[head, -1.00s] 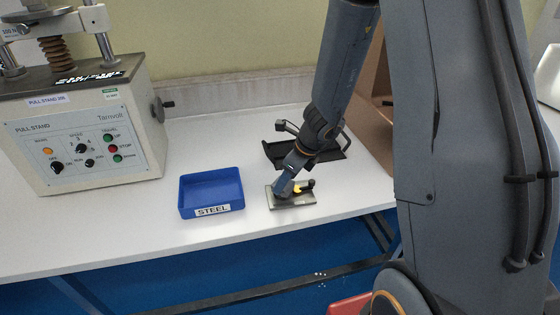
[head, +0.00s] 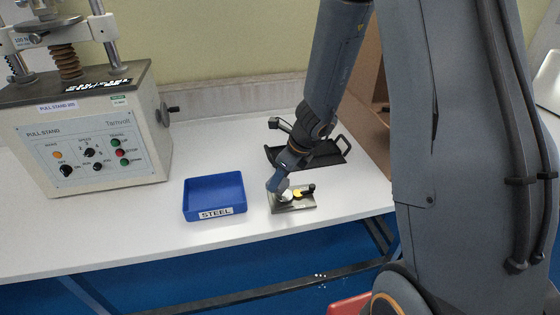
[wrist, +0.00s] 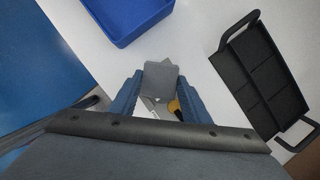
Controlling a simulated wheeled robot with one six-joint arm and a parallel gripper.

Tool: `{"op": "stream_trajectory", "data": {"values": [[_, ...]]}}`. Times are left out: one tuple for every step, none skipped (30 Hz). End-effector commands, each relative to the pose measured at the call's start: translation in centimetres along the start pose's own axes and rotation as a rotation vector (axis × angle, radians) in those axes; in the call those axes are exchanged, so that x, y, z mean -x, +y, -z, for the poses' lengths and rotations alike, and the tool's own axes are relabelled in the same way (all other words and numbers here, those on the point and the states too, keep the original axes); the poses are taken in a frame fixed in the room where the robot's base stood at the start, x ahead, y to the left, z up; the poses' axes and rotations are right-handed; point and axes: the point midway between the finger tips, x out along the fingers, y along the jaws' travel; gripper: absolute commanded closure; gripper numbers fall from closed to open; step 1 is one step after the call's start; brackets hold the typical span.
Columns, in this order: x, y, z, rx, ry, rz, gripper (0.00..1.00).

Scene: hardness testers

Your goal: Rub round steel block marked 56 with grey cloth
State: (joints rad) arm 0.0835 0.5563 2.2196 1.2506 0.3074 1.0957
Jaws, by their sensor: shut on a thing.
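My gripper (head: 276,186) is over the left part of a small metal plate (head: 300,208) near the table's front edge. In the wrist view, a grey flat piece, which looks like the grey cloth (wrist: 160,76), sits between the blue fingers of my gripper (wrist: 160,92), which are shut on it. A round silvery block (head: 286,197) shows on the plate just beside the fingertips. No number can be read on it. I cannot tell whether the cloth touches the block. A yellow piece (head: 298,194) with a black knob (head: 309,188) lies on the plate's right part.
A blue tray labelled STEEL (head: 214,197) stands left of the plate. A black tray with handles (head: 325,153) lies behind it. A pull stand machine (head: 95,140) fills the left of the table. White tabletop is free between the machine and blue tray.

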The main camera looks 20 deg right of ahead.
Motion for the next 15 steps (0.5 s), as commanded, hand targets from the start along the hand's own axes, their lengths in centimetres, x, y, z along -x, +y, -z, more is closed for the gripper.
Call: {"op": "stream_trajectory", "data": {"values": [[0.7, 0.1, -0.2, 0.000, 0.000, 0.000, 0.78], [0.9, 0.1, -0.3, 0.000, 0.000, 0.000, 0.78], [1.2, 0.1, -0.4, -0.001, 0.000, 0.000, 0.78], [1.4, 0.1, -0.5, -0.001, 0.000, 0.000, 0.78], [1.6, 0.0, -0.6, -0.001, -0.001, 0.000, 0.78], [1.9, 0.0, -0.8, 0.000, -0.001, 0.000, 0.78], [2.1, 0.0, -0.8, 0.000, -0.001, 0.000, 0.78], [2.3, 0.0, -0.9, 0.000, -0.001, 0.000, 0.78], [2.6, 0.0, -1.0, 0.000, -0.001, 0.000, 0.78], [2.8, 0.1, -1.1, 0.000, -0.001, 0.000, 0.78], [3.0, 0.1, -1.2, 0.001, -0.001, 0.000, 0.78], [3.3, 0.1, -1.3, 0.001, -0.001, 0.000, 0.78], [3.5, 0.1, -1.4, 0.001, -0.001, 0.000, 0.78], [3.7, 0.1, -1.5, 0.001, 0.000, 0.000, 0.78], [4.0, 0.1, -1.6, 0.001, -0.001, 0.000, 0.78]]}}
